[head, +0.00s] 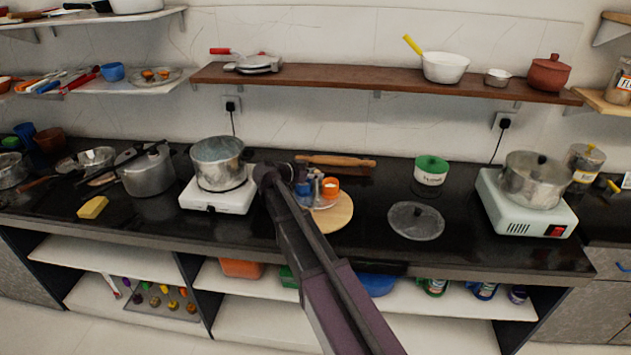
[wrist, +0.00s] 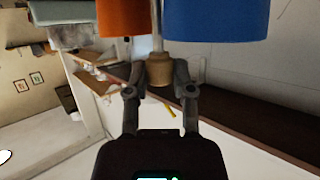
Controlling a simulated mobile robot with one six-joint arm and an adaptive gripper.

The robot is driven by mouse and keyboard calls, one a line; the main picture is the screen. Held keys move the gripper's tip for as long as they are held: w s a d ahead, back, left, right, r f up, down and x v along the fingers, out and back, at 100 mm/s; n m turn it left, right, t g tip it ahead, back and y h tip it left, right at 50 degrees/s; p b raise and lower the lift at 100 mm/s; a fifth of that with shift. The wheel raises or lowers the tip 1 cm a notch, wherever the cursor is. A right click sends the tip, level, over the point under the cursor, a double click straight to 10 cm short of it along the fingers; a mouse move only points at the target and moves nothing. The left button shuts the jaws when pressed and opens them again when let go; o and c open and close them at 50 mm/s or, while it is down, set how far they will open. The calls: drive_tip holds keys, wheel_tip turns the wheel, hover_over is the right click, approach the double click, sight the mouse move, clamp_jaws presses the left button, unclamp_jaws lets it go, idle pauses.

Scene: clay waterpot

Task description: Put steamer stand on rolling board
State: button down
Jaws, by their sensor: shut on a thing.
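The steamer stand (head: 330,186) shows orange, blue and metallic parts just beyond the end of my arm. In the wrist view my gripper (wrist: 159,78) is shut on a tan, knob-like piece of the stand (wrist: 158,93) with a thin rod. An orange cup (wrist: 122,17) and a blue cup (wrist: 214,20) flank that rod. The round wooden rolling board (head: 336,216) lies on the black counter. In the head view the stand overlaps the board's back left part; my arm hides some of both. I cannot tell whether the stand touches the board.
A pot (head: 217,163) on a white stove (head: 217,197) stands close left of my arm. A rolling pin (head: 336,161) lies behind the board. A lid (head: 416,221) and a green-topped jar (head: 430,175) are to the right. A wooden shelf (head: 380,83) runs above.

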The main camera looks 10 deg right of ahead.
sight(316, 191)
drive_tip(key=shift+w+d, duration=0.2)
drive_tip(key=shift+w, duration=0.3)
drive_tip(key=shift+w+d+f+b, duration=0.1)
drive_tip(key=shift+w+f+b, duration=0.05)
drive_tip(key=shift+f+b, duration=1.7)
drive_tip(key=shift+f, duration=0.1)
drive_tip(key=shift+c, duration=2.4)
unclamp_jaws()
drive_tip(key=shift+r, duration=0.2)
